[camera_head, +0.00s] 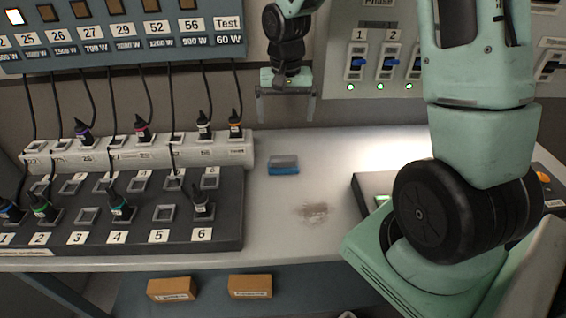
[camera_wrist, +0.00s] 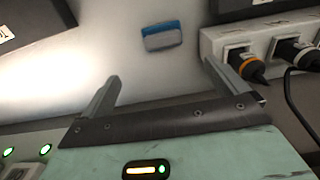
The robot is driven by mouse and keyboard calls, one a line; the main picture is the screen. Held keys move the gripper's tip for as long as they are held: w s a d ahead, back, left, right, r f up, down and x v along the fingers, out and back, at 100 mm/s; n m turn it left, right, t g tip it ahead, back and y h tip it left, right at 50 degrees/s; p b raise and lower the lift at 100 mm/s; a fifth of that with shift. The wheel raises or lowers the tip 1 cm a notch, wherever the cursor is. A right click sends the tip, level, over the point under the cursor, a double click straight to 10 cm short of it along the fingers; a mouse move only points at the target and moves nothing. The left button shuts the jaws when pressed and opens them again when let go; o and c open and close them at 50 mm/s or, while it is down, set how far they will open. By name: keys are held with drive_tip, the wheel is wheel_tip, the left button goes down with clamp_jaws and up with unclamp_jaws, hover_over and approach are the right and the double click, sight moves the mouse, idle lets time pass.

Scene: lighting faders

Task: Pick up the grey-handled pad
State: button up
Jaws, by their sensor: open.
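The grey-handled pad (camera_head: 283,166) lies on the light tabletop, with a grey upper part and a blue lower part. It also shows in the wrist view (camera_wrist: 162,36), beyond my fingertips and roughly between their lines. My gripper (camera_head: 286,119) is open and empty. In the head view it hangs above the back of the table, near the wall and behind the pad. In the wrist view my gripper's two fingers (camera_wrist: 160,70) are spread wide, and nothing is between them.
A white socket strip (camera_head: 140,155) and a dark numbered panel (camera_head: 120,215) with plugs and cables stand left of the pad. A brown smudge (camera_head: 313,212) marks the table. A switch panel (camera_head: 385,60) is on the wall. Table around the pad is clear.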

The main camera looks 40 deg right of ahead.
hover_over(283, 157)
drive_tip(key=f, duration=0.9)
drive_tip(key=shift+s+d+f, duration=0.15)
drive_tip(key=shift+d+f, duration=0.05)
drive_tip(key=shift+f, duration=0.1)
drive_tip(key=shift+a+f+p, duration=0.15)
drive_tip(key=shift+f+p, duration=0.55)
drive_tip(key=shift+f, duration=1.95)
drive_tip(key=c, duration=1.1)
